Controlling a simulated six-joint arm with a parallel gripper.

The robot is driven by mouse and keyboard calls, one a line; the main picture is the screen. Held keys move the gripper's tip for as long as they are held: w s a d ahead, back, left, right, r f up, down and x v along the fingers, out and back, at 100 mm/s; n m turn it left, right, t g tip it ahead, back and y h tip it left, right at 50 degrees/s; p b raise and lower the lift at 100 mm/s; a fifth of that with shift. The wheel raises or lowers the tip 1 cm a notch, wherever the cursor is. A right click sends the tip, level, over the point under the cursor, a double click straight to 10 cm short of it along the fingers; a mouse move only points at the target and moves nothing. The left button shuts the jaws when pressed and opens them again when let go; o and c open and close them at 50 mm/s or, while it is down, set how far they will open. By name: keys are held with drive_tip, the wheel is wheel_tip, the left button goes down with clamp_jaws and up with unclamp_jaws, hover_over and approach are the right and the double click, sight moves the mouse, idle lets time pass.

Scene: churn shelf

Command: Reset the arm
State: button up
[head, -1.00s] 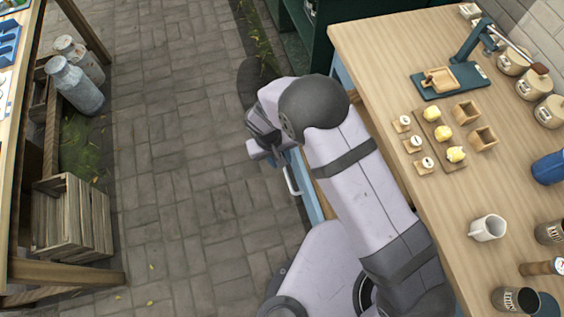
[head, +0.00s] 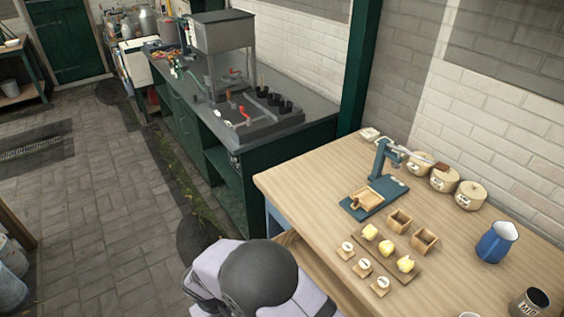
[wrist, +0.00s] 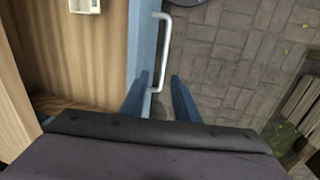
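My arm (head: 262,275) shows at the bottom of the head view, beside the wooden table's left edge; my fingers are hidden there. In the wrist view my gripper (wrist: 158,98) has its two blue fingers apart, with nothing held between them. A pale bar handle (wrist: 163,45) on a blue drawer front (wrist: 140,45) lies just beyond the fingertips, its near end in line with the gap. I cannot tell how far the handle is from the fingers. The drawer stands open, and its wooden inside (wrist: 95,60) shows at left with a small pale item (wrist: 85,6) in it.
The wooden table (head: 470,275) carries a blue press (head: 375,197), yellow lumps on a board (head: 405,264), small wooden boxes (head: 424,241), lidded pots (head: 470,195) and a blue jug (head: 497,242). A green counter (head: 235,180) stands beyond. The paved floor (head: 90,220) at left is open.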

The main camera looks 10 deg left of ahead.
drive_tip(key=w+d+r+m, duration=0.3)
drive_tip(key=w+d+r, duration=0.3)
drive_tip(key=d, duration=0.5)
drive_tip(key=s+d+r+m+g, duration=0.15)
drive_tip(key=d+r, duration=0.25)
drive_tip(key=d, duration=0.4)
drive_tip(key=s+d+r+m, duration=0.1)
drive_tip(key=d+r+m, duration=0.1)
drive_tip(key=d+r, duration=0.45)
drive_tip(key=s+d+m+y, duration=0.1)
drive_tip(key=s+d+m, duration=0.1)
drive_tip(key=s+d, duration=0.4)
drive_tip(key=d, duration=0.3)
drive_tip(key=shift+s+d+r+y, duration=0.25)
drive_tip(key=shift+s+d+y, duration=0.05)
drive_tip(key=shift+s+d, duration=0.05)
